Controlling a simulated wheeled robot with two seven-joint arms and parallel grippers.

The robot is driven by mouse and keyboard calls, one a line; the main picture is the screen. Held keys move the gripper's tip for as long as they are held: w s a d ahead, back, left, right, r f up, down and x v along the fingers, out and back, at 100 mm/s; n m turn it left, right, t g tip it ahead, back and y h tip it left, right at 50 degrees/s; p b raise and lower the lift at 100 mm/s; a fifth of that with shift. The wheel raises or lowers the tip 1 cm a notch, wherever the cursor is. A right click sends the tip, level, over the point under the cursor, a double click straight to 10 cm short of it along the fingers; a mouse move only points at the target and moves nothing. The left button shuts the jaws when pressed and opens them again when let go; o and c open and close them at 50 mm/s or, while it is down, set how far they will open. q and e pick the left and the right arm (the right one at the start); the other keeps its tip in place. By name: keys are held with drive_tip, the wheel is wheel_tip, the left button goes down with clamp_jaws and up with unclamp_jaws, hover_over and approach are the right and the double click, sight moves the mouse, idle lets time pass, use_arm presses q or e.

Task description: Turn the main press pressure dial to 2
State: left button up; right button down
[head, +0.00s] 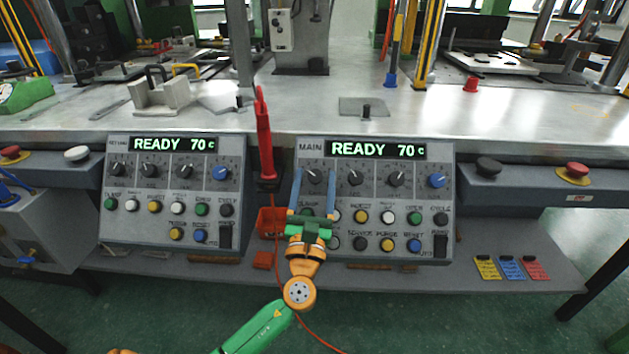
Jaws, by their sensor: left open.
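The main press panel (376,156) is a grey box marked MAIN, with a green display reading READY 70 C. A row of dials runs below it: a dark leftmost dial (314,176), two more dark dials (354,178) (396,179) and a blue dial (437,181). The small labels and scale numbers are too small to read, so I cannot tell which is pressure or its setting. My left gripper (315,175) is open, its two blue fingers on either side of the leftmost dial. I cannot tell whether they touch it. The gripper covers part of the buttons below.
A second panel (170,158) with similar dials stands to the left. A red tool (263,140) stands upright between the panels, above a red bin (271,223). A red stop button (577,170) is at right. The metal worktop (230,126) lies behind the panels.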

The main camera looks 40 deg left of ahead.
use_arm(q)
clamp_jaws()
drive_tip(key=shift+f+n+g+y+b, duration=0.15)
drive_tip(key=shift+n+g+y+b, duration=0.3)
drive_tip(key=shift+n+y, duration=0.5)
drive_tip(key=shift+d+n+g, duration=0.1)
drive_tip(key=shift+n+g, duration=0.15)
drive_tip(key=shift+n, duration=0.2)
drive_tip(key=shift+y, duration=0.35)
unclamp_jaws()
use_arm(e)
drive_tip(key=shift+w+d+f, duration=0.25)
drive_tip(key=shift+d+f, duration=0.1)
drive_tip(key=shift+d, duration=0.05)
